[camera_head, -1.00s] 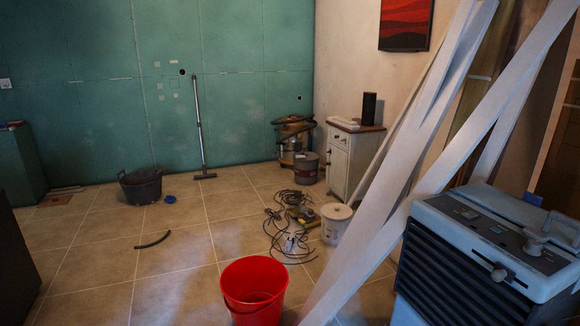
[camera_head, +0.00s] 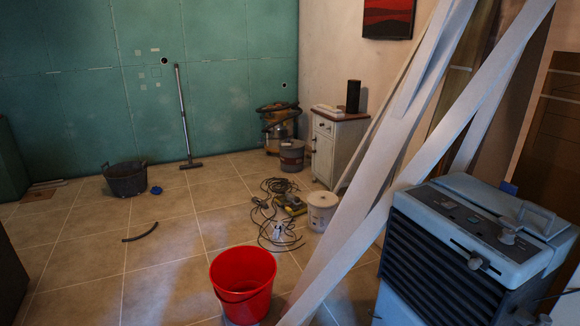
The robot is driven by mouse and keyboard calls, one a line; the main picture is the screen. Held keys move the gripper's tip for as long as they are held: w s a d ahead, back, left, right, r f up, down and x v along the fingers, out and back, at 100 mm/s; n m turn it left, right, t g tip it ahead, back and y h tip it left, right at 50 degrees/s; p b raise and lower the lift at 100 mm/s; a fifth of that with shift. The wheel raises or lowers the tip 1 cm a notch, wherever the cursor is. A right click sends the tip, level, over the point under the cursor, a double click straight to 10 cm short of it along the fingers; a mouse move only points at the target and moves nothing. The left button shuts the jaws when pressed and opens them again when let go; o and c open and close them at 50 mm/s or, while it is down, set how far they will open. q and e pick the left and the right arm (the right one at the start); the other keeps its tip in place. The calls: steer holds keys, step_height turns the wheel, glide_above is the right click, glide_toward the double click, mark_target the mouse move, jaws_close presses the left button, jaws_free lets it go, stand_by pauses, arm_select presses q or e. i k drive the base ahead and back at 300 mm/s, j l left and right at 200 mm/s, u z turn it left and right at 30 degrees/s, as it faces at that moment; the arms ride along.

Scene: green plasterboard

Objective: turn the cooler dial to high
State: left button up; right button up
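The cooler (camera_head: 450,250) stands at the lower right, a grey-blue box with a dark slatted front and a lighter top. A round grey knob (camera_head: 507,236) sits on its top near a raised handle (camera_head: 537,216). A small lever knob (camera_head: 475,263) sits in a slot on the sloping front edge of the top. Several dark small panels mark the top, but their lettering is too small to read. I cannot tell which setting the dial points to. Neither of my grippers can be made out in the view.
White boards (camera_head: 390,180) lean diagonally just left of the cooler. A red bucket (camera_head: 243,283) stands on the tiles in front. Cables (camera_head: 272,215) and a lidded white tub (camera_head: 322,208) lie beyond. Small unclear shapes show at the bottom right edge. The floor at left is mostly clear.

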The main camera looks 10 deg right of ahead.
mark_target(506, 237)
steer(key=z, duration=1.4)
